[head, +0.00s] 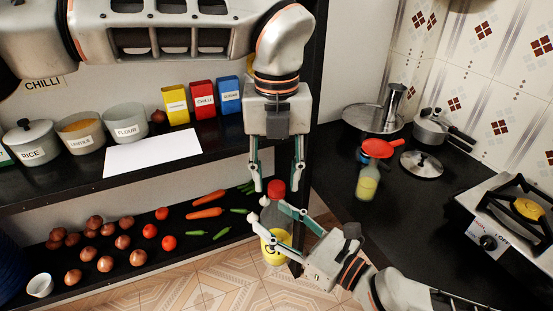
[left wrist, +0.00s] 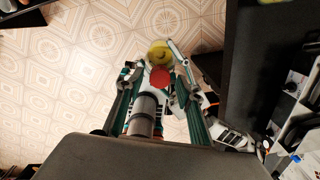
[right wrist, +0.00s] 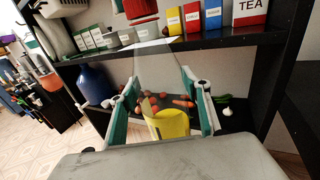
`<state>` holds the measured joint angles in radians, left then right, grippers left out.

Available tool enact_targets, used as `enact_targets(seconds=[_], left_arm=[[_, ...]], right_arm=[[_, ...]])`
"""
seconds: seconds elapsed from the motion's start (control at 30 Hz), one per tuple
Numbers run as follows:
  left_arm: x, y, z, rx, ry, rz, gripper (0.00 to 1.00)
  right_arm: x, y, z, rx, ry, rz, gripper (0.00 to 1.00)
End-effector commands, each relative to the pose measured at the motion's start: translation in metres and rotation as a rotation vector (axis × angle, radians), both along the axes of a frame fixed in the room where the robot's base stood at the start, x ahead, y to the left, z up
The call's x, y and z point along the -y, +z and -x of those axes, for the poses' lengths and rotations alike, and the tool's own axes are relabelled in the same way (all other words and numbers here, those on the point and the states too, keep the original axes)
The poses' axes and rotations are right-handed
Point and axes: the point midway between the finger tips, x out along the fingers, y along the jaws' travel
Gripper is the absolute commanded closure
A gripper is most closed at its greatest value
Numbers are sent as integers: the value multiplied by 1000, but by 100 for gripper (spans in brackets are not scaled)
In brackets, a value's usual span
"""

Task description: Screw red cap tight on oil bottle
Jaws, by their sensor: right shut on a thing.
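The oil bottle (head: 274,246) is clear with a yellow label and stands upright in the air beside the shelf. My right gripper (head: 262,211) is shut on its body; the right wrist view shows the bottle (right wrist: 170,124) between the fingers. The red cap (head: 277,186) is at the bottle's top, and it also shows in the right wrist view (right wrist: 138,9). How tightly it sits cannot be told. My left gripper (head: 277,187) points down from above and is open, with a fingertip on each side of the cap. In the left wrist view the cap (left wrist: 160,78) lies between the fingers, with gaps visible.
The black shelf at left holds pots, boxes and a white sheet (head: 152,153), with vegetables (head: 120,242) below. The dark counter (head: 390,225) at right carries a second bottle (head: 367,183), a red funnel-like item (head: 379,148), pans and a stove (head: 510,215).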

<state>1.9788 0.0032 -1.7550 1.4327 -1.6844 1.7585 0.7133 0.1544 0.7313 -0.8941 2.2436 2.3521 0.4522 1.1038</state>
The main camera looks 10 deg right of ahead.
Motion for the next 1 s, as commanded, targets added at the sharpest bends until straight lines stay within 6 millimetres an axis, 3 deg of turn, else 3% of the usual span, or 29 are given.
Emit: enact_targets(seconds=[0.43, 0.57, 0.6, 0.87, 1.0], left_arm=[[0, -10, 0, 0, 1, 0, 63], [0, -10, 0, 0, 1, 0, 97], [0, -10, 0, 0, 1, 0, 100], [0, -10, 0, 0, -36, -1, 100], [0, -10, 0, -1, -215, -1, 100]], right_arm=[[0, 1, 0, 2, 0, -1, 100], [0, 1, 0, 2, 0, -1, 100], [0, 1, 0, 2, 0, -1, 100], [0, 1, 0, 2, 0, -1, 100], [0, 1, 0, 2, 0, -1, 100]])
